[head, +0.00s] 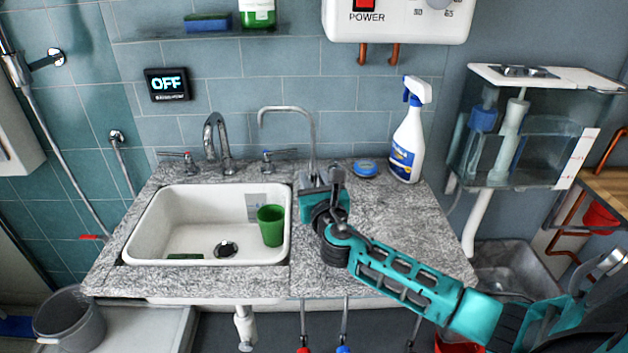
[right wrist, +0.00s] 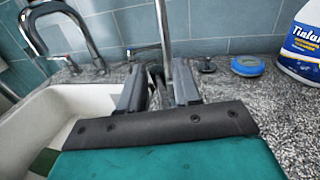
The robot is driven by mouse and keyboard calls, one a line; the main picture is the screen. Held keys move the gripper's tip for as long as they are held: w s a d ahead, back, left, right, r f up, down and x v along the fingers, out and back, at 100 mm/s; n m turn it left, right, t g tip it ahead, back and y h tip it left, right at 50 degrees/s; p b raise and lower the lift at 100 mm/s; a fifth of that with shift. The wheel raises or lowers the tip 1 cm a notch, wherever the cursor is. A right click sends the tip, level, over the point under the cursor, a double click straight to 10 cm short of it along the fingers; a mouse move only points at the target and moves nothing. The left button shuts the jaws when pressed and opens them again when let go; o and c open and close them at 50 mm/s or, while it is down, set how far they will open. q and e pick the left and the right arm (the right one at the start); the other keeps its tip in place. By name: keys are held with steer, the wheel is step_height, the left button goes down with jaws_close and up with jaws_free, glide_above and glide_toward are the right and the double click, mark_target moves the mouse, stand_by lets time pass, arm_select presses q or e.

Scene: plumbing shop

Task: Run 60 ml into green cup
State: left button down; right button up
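The green cup (head: 271,226) stands in the right part of the white sink (head: 150,235), by a pale marked panel (head: 253,203) on the sink wall. A thin tall faucet (head: 313,135) rises from the counter right of the sink; its spout points left. My right gripper (right wrist: 158,88) is open at the foot of this faucet, with the faucet's post (right wrist: 163,45) showing beyond the gap between its fingers. I cannot tell whether the fingers touch the faucet. In the head view my right wrist (head: 325,212) hides part of the faucet's base. My left gripper is not in view.
A wall display (head: 167,85) reads OFF. The main faucet (head: 216,140) stands behind the sink. A blue round tin (head: 364,168) and a spray bottle (head: 408,145) stand at the counter's back right. The front counter strip (head: 200,281) is clear.

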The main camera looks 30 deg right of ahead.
jaws_close()
stand_by(0.3)
steer(key=shift+s+d+f+m+b, duration=0.2)
steer(key=shift+d+f+m+b, duration=0.05)
steer(key=shift+m+b, duration=0.3)
steer(key=shift+s+d+m+b, duration=0.2)
steer(key=shift+d+m+b, duration=0.15)
steer(key=shift+m+b, duration=0.4)
steer(key=shift+r, duration=0.15)
steer(key=shift+o, duration=0.5)
jaws_free()
